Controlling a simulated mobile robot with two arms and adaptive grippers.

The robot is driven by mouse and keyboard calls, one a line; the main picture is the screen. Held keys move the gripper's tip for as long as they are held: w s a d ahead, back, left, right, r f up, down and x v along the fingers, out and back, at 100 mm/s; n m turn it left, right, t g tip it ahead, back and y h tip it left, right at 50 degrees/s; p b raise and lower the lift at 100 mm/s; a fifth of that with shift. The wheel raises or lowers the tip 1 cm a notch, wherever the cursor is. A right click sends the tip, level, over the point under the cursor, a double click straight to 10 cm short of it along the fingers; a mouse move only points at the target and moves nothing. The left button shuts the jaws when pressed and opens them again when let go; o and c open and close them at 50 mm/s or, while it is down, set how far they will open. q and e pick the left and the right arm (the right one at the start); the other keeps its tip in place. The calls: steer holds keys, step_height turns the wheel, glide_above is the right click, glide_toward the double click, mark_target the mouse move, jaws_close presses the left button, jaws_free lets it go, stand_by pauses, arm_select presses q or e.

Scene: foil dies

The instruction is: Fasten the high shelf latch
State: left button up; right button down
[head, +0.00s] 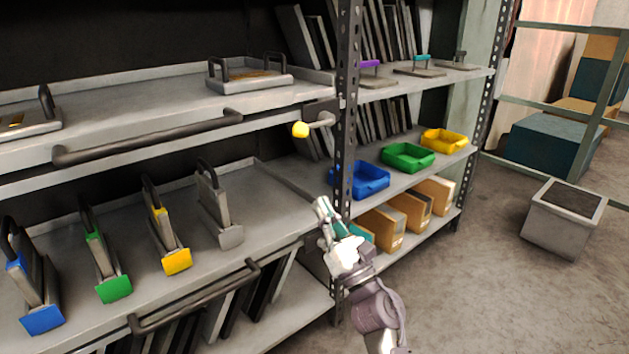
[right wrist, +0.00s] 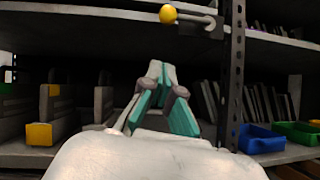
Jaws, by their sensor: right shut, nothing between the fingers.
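The high shelf latch is a short grey lever with a yellow knob (head: 300,130) at the right end of the upper shelf, beside the perforated post. The knob also shows at the top of the right wrist view (right wrist: 168,14), with the lever running right from it to a dark bracket near the post. My right gripper (head: 322,207) is below the knob and apart from it, in front of the lower shelf's right end. Its teal-padded fingers (right wrist: 159,72) are shut and empty, pointing toward the shelves. My left gripper is not in view.
The upper tray has a dark bar handle (head: 150,138); the lower tray has another (head: 200,297). Dies with coloured ends stand on the lower tray. The post (head: 345,110) rises close to the right gripper. A blue bin (head: 362,181) sits right of it. Floor at right is open around a grey box (head: 562,222).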

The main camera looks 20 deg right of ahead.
mark_target(314, 126)
steer(key=s+d+r+p+x, duration=0.1)
steer(key=r+p+x, duration=0.1)
steer(key=x, duration=1)
steer(key=shift+s+r, duration=0.15)
steer(key=shift+s, duration=0.05)
